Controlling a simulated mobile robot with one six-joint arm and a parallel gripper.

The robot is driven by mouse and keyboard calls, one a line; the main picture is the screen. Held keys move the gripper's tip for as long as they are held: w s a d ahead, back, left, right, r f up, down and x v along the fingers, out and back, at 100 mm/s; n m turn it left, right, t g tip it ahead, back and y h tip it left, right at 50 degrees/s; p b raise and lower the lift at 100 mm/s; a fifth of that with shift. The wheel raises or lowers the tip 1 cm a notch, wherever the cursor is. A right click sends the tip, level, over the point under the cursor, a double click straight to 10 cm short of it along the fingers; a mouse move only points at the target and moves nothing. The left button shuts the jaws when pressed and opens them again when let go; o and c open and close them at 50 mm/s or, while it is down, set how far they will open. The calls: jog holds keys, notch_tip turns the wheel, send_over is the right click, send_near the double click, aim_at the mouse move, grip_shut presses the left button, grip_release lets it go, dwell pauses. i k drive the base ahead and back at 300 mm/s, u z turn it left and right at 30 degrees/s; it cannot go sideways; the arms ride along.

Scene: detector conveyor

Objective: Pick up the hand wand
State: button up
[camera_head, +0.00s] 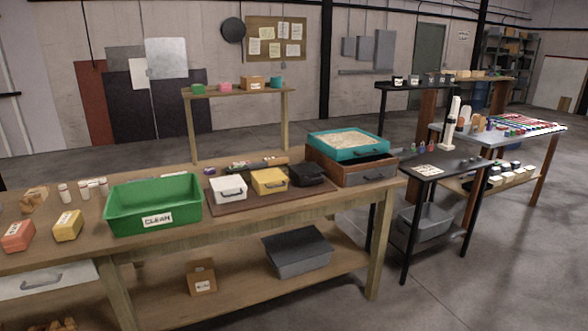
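I cannot pick out the hand wand for certain. A small dark item with a purple part (238,167) and a tan elongated item (275,161) lie at the back of the wooden workbench (255,227), partly hidden behind small boxes. A white upright object (452,122) stands at the black side table (436,165); its kind is unclear. My gripper is not in view.
A green bin (153,192) marked CLEAN stands on the workbench. White (228,188), yellow (269,181) and black (306,175) boxes sit on a brown mat beside a teal tray (348,150). A grey bin (297,258) is on the lower shelf. Floor at front right is clear.

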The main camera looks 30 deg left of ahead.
aim_at(271, 162)
jog(key=u, duration=0.1)
jog(key=k, duration=0.15)
jog(key=u, duration=0.2)
jog(key=i, duration=0.6)
jog(key=u, duration=0.5)
jog(key=i, duration=0.95)
jog(key=u, duration=0.8)
jog(key=i, duration=0.75)
jog(key=u, duration=0.75)
jog(key=i, duration=0.55)
jog(key=u, duration=0.85)
jog(key=i, duration=0.6)
jog(key=u, duration=0.45)
